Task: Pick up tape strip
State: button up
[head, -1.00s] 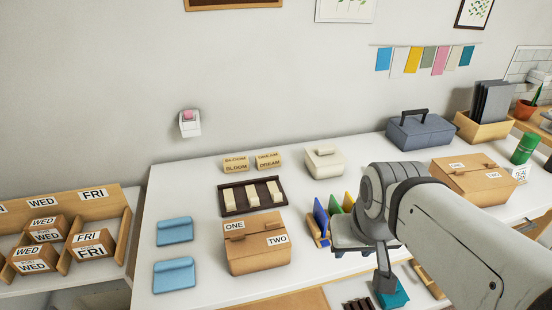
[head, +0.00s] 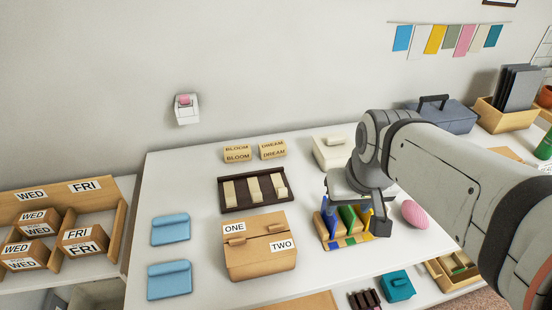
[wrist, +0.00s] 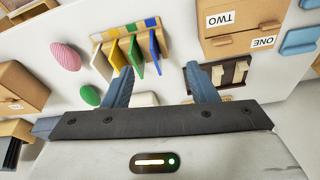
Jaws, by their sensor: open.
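I cannot tell for sure which thing is the tape strip. A small white holder with a pink top (head: 186,108) is fixed to the wall in the head view. My gripper (head: 356,214) is in front of the coloured-sheet rack in the head view, partly covering it. In the wrist view my gripper (wrist: 163,84) has its two blue-grey fingers wide apart with nothing held between them. The wooden rack (wrist: 150,25) with blue, green and yellow upright sheets lies beyond the fingers, and a dark tray with pale blocks (wrist: 228,72) shows beside the right finger.
A cardboard box marked ONE and TWO (head: 260,262), two blue holders (head: 170,230), and a white box (head: 330,155) stand on the table. A pink ribbed egg (head: 415,213) lies right of the rack. A teal box (head: 397,286) sits lower down. Bare table lies left of the blocks tray.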

jog(key=w+a+f+g+b, duration=0.1)
jog(key=w+a+f+b, duration=0.1)
jog(key=w, duration=0.6)
jog(key=n+g+b, duration=0.2)
jog(key=b, duration=0.1)
send_near(282, 186)
jog(key=s+r, duration=0.2)
jog(key=s, duration=0.1)
jog(key=shift+s+d+r, duration=0.1)
jog(key=shift+d, duration=0.05)
jog(key=f, duration=0.5)
jog(key=f+p, duration=0.1)
jog(key=f, duration=0.2)
jog(key=shift+a+f, duration=0.25)
jog(key=shift+a, duration=0.15)
jog(key=shift+c, duration=0.5)
jog(key=c, duration=0.9)
